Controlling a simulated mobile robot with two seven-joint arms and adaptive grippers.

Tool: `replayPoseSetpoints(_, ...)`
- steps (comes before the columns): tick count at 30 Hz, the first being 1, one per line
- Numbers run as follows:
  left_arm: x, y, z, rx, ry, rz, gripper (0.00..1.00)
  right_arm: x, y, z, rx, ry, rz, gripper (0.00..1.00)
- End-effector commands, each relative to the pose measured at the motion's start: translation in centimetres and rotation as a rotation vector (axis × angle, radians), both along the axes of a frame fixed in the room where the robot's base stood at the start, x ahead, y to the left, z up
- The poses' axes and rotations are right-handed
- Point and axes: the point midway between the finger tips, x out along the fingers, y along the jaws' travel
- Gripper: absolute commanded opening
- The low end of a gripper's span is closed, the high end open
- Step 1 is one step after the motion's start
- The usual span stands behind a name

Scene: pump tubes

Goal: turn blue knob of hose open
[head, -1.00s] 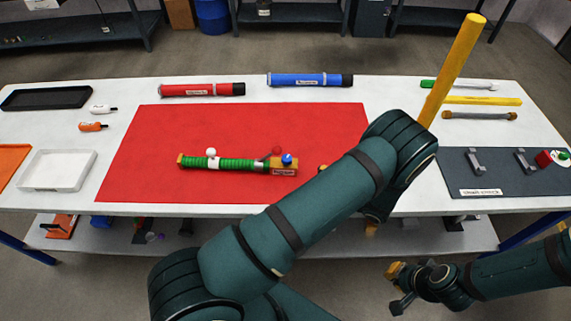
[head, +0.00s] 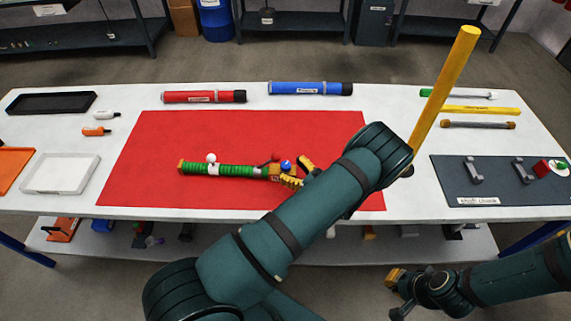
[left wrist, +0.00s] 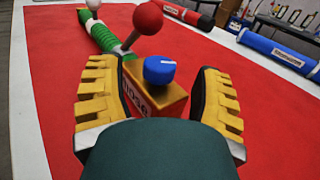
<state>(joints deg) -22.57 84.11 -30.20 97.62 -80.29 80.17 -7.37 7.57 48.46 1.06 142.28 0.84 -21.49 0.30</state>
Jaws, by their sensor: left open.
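The green hose (head: 235,170) lies on the red mat (head: 150,135), with a white ball near its left end. Its orange end block (left wrist: 170,98) carries the blue knob (left wrist: 159,69) on top and a red ball on a lever (left wrist: 148,18) beside it. The blue knob also shows in the head view (head: 286,165). My left gripper (left wrist: 160,100) is open, with its yellow fingers on either side of the block and the knob between them, apart from the knob. It also shows in the head view (head: 298,173). My right gripper (head: 398,290) is low at the right, below the table.
Red (head: 203,97) and blue (head: 310,88) tubes lie behind the mat. A white tray (head: 60,188) stands left. A grey mat (head: 500,196) with brackets lies right. My left arm covers the mat's right part.

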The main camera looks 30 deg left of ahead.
Motion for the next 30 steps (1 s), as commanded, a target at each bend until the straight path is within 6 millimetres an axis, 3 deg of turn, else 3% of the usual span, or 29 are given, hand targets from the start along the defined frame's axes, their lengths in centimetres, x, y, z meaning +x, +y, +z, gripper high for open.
replayPoseSetpoints(7, 0.4, 2.5, 0.0, -0.001, -0.001, 0.000, 0.66, 0.0, 0.0, 0.2, 0.000, 0.000, 0.000, 0.00)
replayPoseSetpoints(18, 0.4, 2.8, 0.0, -0.001, 0.000, -0.001, 0.64, 0.0, 0.0, 0.2, 0.000, 0.000, 0.000, 0.00)
replayPoseSetpoints(21, 0.4, 2.8, 0.0, -0.001, 0.000, -0.001, 0.29, 0.0, 0.0, 0.2, 0.000, 0.000, 0.000, 0.00)
replayPoseSetpoints(24, 0.4, 2.8, 0.0, -0.001, 0.000, -0.001, 0.00, 0.0, 0.0, 0.2, 0.000, 0.000, 0.000, 0.00)
replayPoseSetpoints(30, 0.4, 2.7, 0.0, 0.001, 0.003, -0.032, 0.00, 0.0, 0.0, 0.4, 0.000, 0.000, 0.000, 0.00)
